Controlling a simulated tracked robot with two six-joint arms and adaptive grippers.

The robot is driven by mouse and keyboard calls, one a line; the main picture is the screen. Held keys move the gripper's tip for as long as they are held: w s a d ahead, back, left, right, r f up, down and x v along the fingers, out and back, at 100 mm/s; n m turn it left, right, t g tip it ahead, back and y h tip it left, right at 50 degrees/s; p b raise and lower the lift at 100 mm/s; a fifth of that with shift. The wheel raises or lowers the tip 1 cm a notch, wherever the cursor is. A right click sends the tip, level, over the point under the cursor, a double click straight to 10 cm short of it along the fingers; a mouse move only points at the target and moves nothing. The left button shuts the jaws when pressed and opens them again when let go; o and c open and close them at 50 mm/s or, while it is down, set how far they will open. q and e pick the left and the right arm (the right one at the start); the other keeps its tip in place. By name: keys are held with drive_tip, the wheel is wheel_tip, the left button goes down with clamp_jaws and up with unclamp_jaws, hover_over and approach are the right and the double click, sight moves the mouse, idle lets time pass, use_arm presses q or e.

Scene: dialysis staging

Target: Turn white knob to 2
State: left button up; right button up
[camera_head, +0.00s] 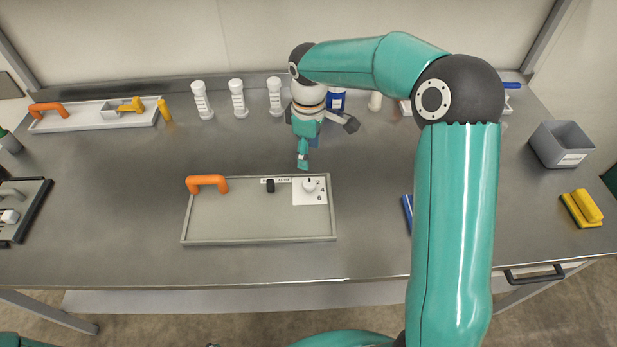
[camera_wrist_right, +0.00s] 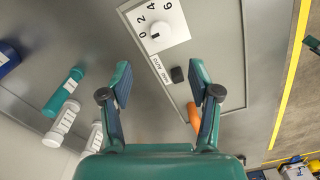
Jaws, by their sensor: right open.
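The white knob (camera_head: 309,185) sits on a white dial plate (camera_head: 312,197) at the upper right of a grey panel (camera_head: 255,215). In the right wrist view the knob (camera_wrist_right: 158,31) is at the top, with 0, 2, 4 and 6 printed around it. I cannot tell which number it points to. My right gripper (camera_head: 303,162) hangs just behind the panel's far edge, close to the knob but apart from it. In the wrist view its two fingers (camera_wrist_right: 158,85) are spread and empty. My left gripper is not in view.
The panel also has a black switch (camera_head: 270,186) and an orange handle (camera_head: 208,183). White bottles (camera_head: 238,99) and a blue-labelled jar (camera_head: 337,99) stand behind. A grey bin (camera_head: 561,144) and a yellow item (camera_head: 582,208) are at right.

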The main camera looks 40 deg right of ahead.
sight(309, 182)
wheel_tip(309, 182, down, 11)
drive_tip(key=shift+s+f+p, duration=0.1)
drive_tip(key=shift+p, duration=0.45)
drive_tip(key=shift+c, duration=0.3)
drive_tip(key=c, duration=1.1)
drive_tip(key=m+b, duration=0.3)
drive_tip(key=shift+f+m+b, duration=0.15)
drive_tip(key=shift+m+b, duration=0.15)
drive_tip(key=m+b, duration=0.3)
drive_tip(key=m, duration=0.1)
drive_tip(key=shift+m, duration=0.7)
drive_tip(key=shift+r, duration=0.2)
